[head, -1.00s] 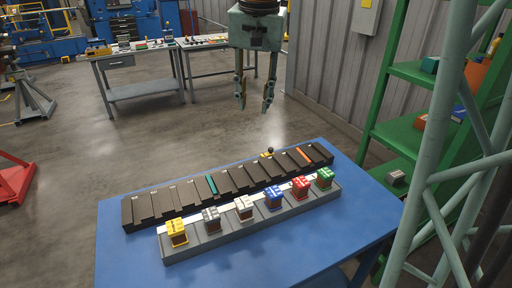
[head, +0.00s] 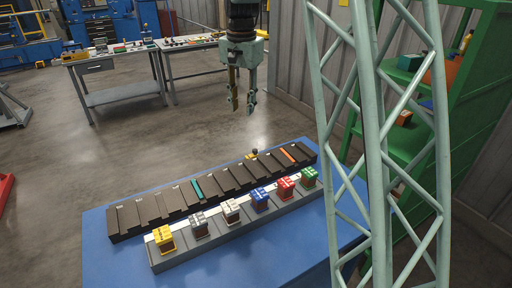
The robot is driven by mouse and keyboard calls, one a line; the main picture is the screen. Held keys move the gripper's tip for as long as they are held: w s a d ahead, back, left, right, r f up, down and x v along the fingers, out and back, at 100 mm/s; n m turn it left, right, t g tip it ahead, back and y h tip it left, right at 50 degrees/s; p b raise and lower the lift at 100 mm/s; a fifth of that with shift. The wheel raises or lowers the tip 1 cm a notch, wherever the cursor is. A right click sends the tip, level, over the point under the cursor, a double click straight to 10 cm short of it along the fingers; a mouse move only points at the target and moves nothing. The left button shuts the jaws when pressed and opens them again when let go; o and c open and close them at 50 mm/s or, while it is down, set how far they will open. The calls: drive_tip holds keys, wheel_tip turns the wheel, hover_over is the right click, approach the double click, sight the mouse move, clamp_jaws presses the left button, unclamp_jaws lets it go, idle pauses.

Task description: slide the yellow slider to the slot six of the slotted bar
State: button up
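The slotted bar (head: 153,207) is a long dark bar with several slots, lying diagonally on a blue table. A small yellow slider (head: 250,157) with a dark knob on top (head: 255,151) shows at the bar's far edge, right of its middle. A teal strip (head: 197,189) and an orange strip (head: 288,156) mark two places on the bar. The small slot labels are too small to read. My gripper (head: 242,103) hangs fingers down, above and apart from the bar and the slider. Its two fingers are apart with nothing between them.
A grey rail (head: 210,246) in front of the bar carries yellow, grey, white, blue, red and green blocks. The blue table (head: 100,262) is bare at its left. A green shelf (head: 400,150) stands right. Grey workbenches (head: 125,93) stand behind.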

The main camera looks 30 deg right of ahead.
sight(255, 150)
drive_tip(key=w+d+f+m, duration=0.2)
drive_tip(key=w+d+f, duration=0.3)
drive_tip(key=f, duration=0.2)
drive_tip(key=w+d+f+m+g+p, duration=0.1)
drive_tip(key=w+d+f, duration=0.4)
drive_tip(key=f, duration=0.3)
drive_tip(key=shift+w+d+m+p, duration=0.15)
drive_tip(key=shift+d+m+p, duration=0.15)
drive_tip(key=shift+d+m, duration=0.1)
drive_tip(key=shift+f, duration=6.85)
drive_tip(key=shift+c, duration=0.5)
clamp_jaws()
